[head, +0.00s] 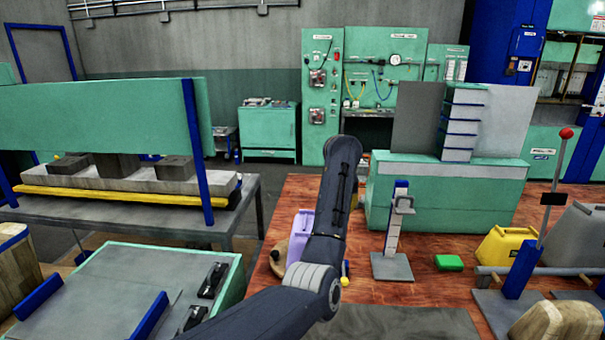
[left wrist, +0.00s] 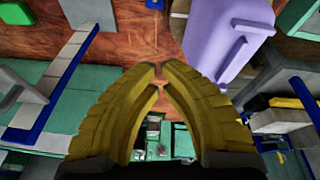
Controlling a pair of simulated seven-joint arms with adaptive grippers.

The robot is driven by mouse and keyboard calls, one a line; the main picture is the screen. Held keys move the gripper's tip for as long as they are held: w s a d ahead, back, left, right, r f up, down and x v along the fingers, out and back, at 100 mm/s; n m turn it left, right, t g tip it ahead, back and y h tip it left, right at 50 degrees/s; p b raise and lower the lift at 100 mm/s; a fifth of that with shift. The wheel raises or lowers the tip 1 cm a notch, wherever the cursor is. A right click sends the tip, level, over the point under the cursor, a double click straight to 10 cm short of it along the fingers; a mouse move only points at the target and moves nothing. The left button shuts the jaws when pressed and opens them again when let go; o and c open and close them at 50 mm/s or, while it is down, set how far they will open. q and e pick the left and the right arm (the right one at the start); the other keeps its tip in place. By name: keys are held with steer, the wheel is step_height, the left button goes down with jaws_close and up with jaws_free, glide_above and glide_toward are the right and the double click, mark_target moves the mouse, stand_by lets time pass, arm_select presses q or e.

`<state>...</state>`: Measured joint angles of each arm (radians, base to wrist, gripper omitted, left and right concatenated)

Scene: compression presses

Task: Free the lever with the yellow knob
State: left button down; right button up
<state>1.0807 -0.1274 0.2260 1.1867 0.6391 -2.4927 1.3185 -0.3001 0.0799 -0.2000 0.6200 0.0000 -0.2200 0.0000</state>
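A small yellow knob (head: 344,281) shows just right of my left arm's joint in the head view; any lever under it is hidden by my arm. My left gripper (left wrist: 160,68) shows in the left wrist view, its yellow fingers converged with tips almost touching and nothing between them. In the head view this gripper is hidden behind my arm. I cannot make out the yellow knob in the left wrist view. A lever with a red knob (head: 566,133) stands at the right. My right gripper is not in view.
A purple container (head: 299,235) stands left of my arm and also shows in the left wrist view (left wrist: 222,35). A blue-and-white upright stand (head: 396,225), green block (head: 449,263) and yellow can (head: 505,246) are on the right. A green press bench (head: 445,200) stands behind.

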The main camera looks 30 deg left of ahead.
arm_select(q)
steer(key=w+a+r+y, duration=0.1)
steer(key=a+r, duration=0.3)
steer(key=a, duration=0.3)
steer(key=a+r+t+y, duration=0.1)
steer(key=a+r+y, duration=0.1)
steer(key=a+r, duration=0.3)
steer(key=shift+w+a+r+n, duration=0.25)
steer(key=shift+w+a+n, duration=0.15)
steer(key=shift+a, duration=0.65)
